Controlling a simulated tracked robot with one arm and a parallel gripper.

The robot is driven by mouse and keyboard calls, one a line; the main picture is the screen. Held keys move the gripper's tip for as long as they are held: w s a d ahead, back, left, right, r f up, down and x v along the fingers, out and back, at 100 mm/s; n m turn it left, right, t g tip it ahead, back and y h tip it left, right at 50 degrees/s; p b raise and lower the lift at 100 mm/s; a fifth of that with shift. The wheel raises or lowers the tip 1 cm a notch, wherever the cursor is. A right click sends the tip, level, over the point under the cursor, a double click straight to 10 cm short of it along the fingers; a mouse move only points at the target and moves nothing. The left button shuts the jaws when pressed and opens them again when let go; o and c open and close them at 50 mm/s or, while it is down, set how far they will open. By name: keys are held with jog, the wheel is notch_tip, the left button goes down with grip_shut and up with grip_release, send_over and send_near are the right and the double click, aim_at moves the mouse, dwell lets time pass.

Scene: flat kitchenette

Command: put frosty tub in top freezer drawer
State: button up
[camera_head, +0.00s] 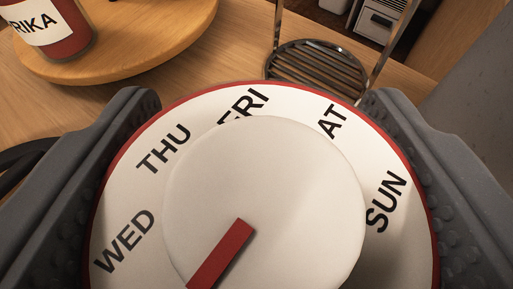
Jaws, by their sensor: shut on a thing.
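My gripper (262,100) is shut on a round thing (150,205) at the bottom middle, with one dark grey finger on each side. The thing has a white top face with a red rim. Day names WED, THU, FRI and SUN stand around the face; another label reads AT, with part covered. A raised cream disc with a red pointer sits in its middle, and the pointer aims to the lower left. I cannot tell whether this is the frosty tub's lid; its sides and base are hidden. I see no clear freezer drawer.
A wooden surface (225,75) lies behind the held thing. A round wooden board (165,45) at upper left bears a red container (62,40) with a white label ending in RIKA. A metal rack (310,65) with uprights stands behind. Small white-fronted units (378,20) show at upper right, beside a grey surface (470,100).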

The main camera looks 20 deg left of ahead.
jog(key=o, duration=1.2)
jog(key=shift+f, duration=0.1)
